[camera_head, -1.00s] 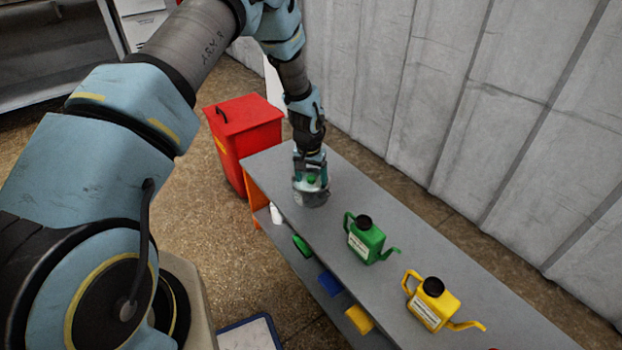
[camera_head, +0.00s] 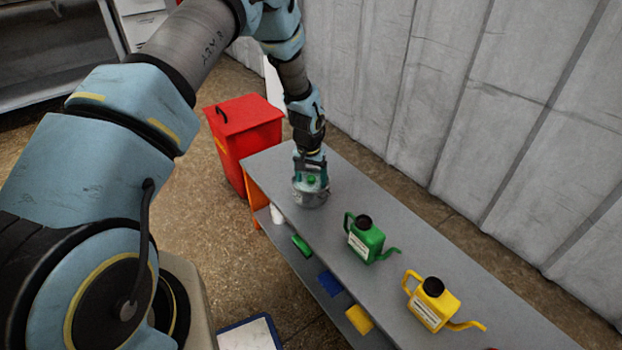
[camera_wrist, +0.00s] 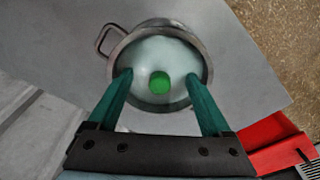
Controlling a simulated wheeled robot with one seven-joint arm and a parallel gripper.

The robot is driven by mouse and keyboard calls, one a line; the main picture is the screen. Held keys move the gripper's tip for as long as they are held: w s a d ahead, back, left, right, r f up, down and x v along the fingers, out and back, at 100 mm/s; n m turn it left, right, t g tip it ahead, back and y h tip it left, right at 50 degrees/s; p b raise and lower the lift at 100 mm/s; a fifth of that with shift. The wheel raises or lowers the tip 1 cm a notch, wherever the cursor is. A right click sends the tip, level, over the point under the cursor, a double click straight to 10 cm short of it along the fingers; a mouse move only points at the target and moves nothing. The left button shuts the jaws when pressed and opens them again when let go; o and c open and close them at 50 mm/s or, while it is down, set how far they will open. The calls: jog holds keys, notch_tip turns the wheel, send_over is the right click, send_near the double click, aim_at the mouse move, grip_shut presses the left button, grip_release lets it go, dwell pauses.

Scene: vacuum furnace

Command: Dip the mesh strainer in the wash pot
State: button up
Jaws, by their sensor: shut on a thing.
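The wash pot (camera_head: 310,200) is a round metal pot standing on the far end of the grey bench. In the wrist view its rim (camera_wrist: 209,70) and a side handle (camera_wrist: 103,40) show. The mesh strainer (camera_wrist: 160,50) appears as a pale rounded piece with a green knob, within the pot's rim; the knob also shows in the head view. My gripper (camera_wrist: 159,75) points down at the pot, its two teal fingers on opposite sides of the pale piece, shut on it. The strainer's underside and its depth in the pot are hidden.
A green can (camera_head: 366,240) and a yellow can (camera_head: 434,304) with spouts stand farther along the bench (camera_head: 405,268). A red bin (camera_head: 248,130) is beyond the bench's end. A grey panelled wall (camera_head: 480,110) runs behind. The lower shelf holds small coloured items.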

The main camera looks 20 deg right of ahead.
jog(key=shift+r, duration=0.15)
jog(key=shift+r+p, duration=3.2)
jog(key=shift+r, duration=1.4)
